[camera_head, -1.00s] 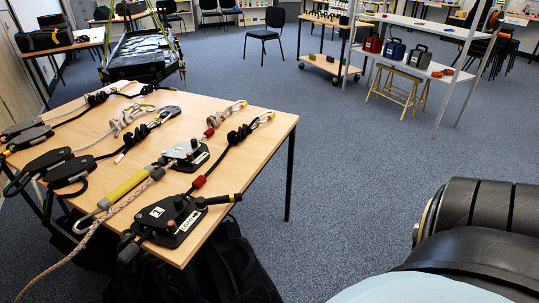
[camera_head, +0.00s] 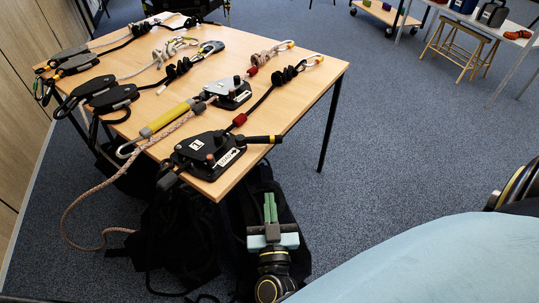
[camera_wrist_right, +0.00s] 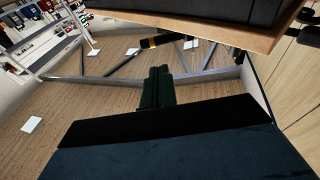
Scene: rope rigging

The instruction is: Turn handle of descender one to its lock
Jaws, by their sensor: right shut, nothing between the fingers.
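Descender one (camera_head: 208,152), a black device with a white label that looks like a 1, lies at the near corner of the wooden table. Its black handle (camera_head: 262,139) with a yellow band sticks out to the right, past the table edge. In the right wrist view a black bar with a yellow band (camera_wrist_right: 160,41), apparently this handle, shows beyond the fingertips. My right gripper (camera_head: 270,207), with green fingers, is shut and empty. It is below and in front of the handle, apart from it. The fingers also show in the right wrist view (camera_wrist_right: 156,80). My left gripper is not in view.
The wooden table (camera_head: 300,95) carries a second descender (camera_head: 232,93), a yellow-sleeved rope (camera_head: 165,118) and several other rope devices. A rope (camera_head: 85,192) hangs off the front left. Dark bags (camera_head: 180,240) lie under the table.

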